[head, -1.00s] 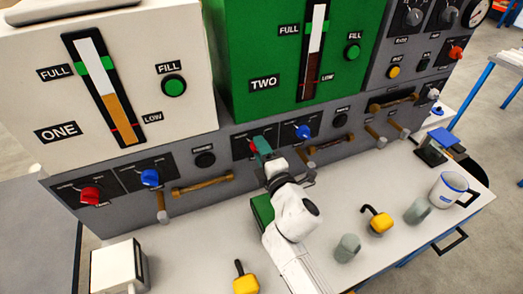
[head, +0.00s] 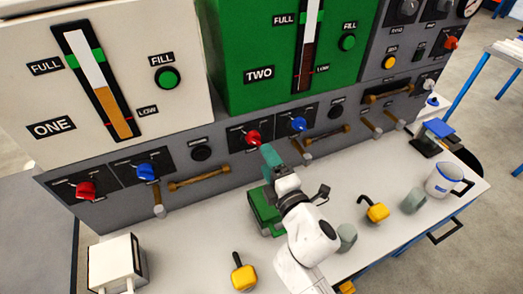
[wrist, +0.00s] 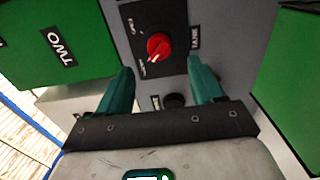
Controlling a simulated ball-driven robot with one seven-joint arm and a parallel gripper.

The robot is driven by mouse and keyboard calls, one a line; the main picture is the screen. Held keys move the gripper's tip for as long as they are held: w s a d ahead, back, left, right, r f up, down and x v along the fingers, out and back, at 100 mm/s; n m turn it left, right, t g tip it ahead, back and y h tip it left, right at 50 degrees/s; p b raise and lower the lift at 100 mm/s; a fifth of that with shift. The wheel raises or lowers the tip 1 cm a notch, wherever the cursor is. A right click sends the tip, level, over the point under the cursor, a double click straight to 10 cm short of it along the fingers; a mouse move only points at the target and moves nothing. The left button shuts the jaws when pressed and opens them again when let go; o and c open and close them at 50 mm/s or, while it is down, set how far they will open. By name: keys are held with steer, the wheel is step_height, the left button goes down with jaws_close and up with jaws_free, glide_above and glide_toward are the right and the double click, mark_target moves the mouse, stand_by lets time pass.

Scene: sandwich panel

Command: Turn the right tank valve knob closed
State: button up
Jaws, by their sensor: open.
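The right tank, TWO, is the green box (head: 262,50). Below it on the grey panel is a red valve knob (head: 253,137) on a black plate. In the wrist view the red knob (wrist: 158,45) lies ahead of and between the fingers, and its pale mark points down-left. My gripper (head: 270,156) has teal fingers and is just in front of and below this knob, apart from it. In the wrist view my gripper (wrist: 161,68) has its fingers spread with nothing between them. A blue knob (head: 299,125) is to the right of the red one.
The white tank ONE (head: 100,80) has its own red knob (head: 86,190) and blue knob (head: 146,172). Brown-handled levers (head: 200,179) stick out of the panel. A green block (head: 265,210), yellow-based items (head: 244,277) and a mug (head: 446,181) stand on the white counter.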

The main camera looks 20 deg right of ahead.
steer(key=s, duration=0.3)
steer(key=shift+s, duration=0.15)
stand_by(0.5)
